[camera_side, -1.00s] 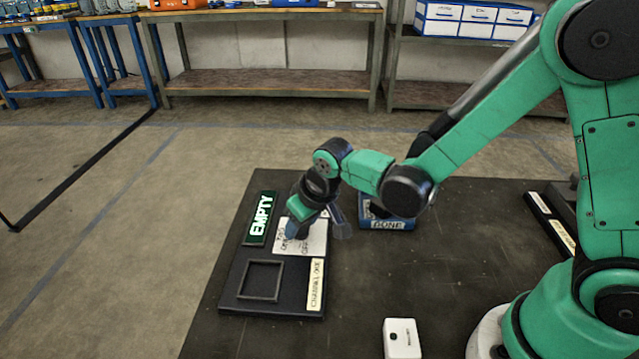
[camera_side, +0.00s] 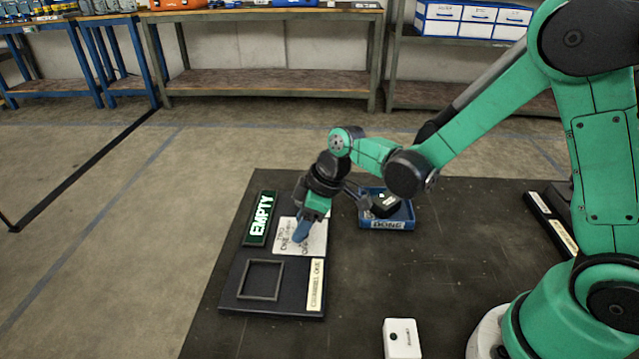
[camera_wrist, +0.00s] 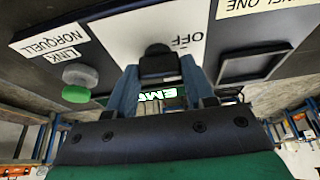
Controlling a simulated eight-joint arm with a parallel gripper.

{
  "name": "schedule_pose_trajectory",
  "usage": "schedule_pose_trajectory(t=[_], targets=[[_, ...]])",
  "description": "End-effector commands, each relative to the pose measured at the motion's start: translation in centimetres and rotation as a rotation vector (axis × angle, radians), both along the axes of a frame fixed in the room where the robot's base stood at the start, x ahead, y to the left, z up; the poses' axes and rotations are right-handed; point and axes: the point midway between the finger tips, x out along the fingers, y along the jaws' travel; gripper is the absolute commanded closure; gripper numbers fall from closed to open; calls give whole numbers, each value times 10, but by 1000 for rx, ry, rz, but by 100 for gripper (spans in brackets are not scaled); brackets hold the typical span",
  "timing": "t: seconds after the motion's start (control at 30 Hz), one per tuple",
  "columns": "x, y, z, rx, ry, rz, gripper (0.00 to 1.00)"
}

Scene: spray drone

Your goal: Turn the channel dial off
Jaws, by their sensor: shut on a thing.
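The channel dial (camera_wrist: 158,63) is a black knob on a white plate (camera_wrist: 115,35) with OFF lettered beside it. My gripper (camera_wrist: 160,85) has its blue fingers on both sides of the knob and is shut on it. In the side view my gripper (camera_side: 303,232) points down onto the white plate (camera_side: 285,237) of the black panel. There the knob is hidden by the fingers. I cannot tell which mark the dial points to. A green-lit EMPTY sign (camera_side: 261,218) stands beside the plate, and a CHANNEL ONE label (camera_side: 316,284) is on the panel.
A raised square frame (camera_side: 261,280) lies on the panel near the dial. A blue DONE tray (camera_side: 388,224) holding a black item (camera_side: 385,205) is to the right. A small white box (camera_side: 401,338) stands at the front. The table's middle is clear.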

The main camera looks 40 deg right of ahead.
Motion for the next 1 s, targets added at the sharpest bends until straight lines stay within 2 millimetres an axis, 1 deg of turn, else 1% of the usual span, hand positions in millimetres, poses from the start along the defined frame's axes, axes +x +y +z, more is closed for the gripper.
schedule_pose_trajectory(t=[0.2,0.6,0.63,0.67,0.7,0.73,1.0], targets=[[0,-1,0,-2,1,38,100],[0,-1,0,-3,0,44,100],[0,-1,0,-3,0,44,44],[0,-1,0,-2,0,43,36],[0,0,0,-2,1,43,24],[0,0,0,-2,1,43,21],[0,0,0,-1,1,42,21]])
